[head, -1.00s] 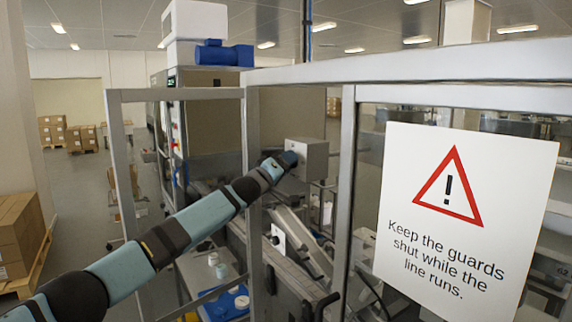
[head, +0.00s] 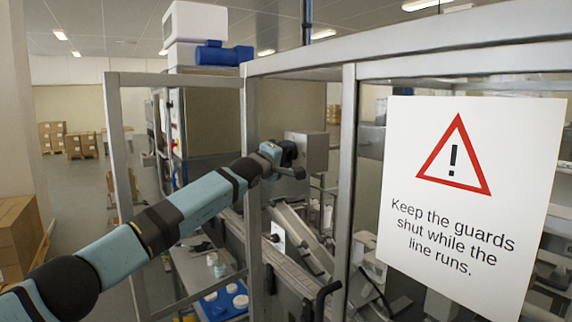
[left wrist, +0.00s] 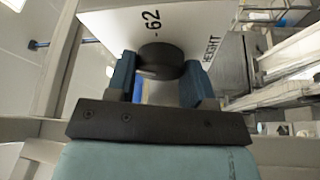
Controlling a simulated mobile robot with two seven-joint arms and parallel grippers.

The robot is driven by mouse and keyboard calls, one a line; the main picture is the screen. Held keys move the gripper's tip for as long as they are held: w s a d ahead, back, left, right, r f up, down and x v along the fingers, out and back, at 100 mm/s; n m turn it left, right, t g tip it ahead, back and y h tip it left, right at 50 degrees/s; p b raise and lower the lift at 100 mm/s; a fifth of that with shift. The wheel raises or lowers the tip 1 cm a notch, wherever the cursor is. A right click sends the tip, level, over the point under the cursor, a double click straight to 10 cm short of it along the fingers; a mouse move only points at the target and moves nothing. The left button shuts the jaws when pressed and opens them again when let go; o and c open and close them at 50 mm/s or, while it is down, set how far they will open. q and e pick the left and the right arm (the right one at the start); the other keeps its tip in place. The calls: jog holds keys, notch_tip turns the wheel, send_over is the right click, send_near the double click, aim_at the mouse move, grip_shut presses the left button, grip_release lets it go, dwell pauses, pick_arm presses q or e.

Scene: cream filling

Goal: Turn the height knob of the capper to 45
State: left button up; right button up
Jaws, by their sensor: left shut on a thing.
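The black height knob (left wrist: 161,61) is on the face of a pale grey box (left wrist: 205,28), the capper's control box, which is also in the head view (head: 312,151). The face is printed "- 62" beside the knob, and "HEIGHT". My left gripper (left wrist: 161,84) has its blue fingers on both sides of the knob and is shut on it. In the head view my left gripper (head: 290,156) is at the box's left side, and the knob is hidden there. A pointer or "45" mark cannot be made out. My right gripper is in neither view.
My left arm reaches in beside a grey guard post (head: 251,170). A guard panel with a white warning sign (head: 470,190) fills the right. Below are an inclined metal chute (head: 300,235) and a blue tray (head: 222,302) with white round pieces.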

pick_arm(q)
jog(key=shift+n+y+b, duration=0.4)
jog(key=shift+n+b, duration=0.5)
jog(key=shift+n, duration=0.2)
jog(key=o, duration=0.9)
jog(key=shift+o, duration=0.2)
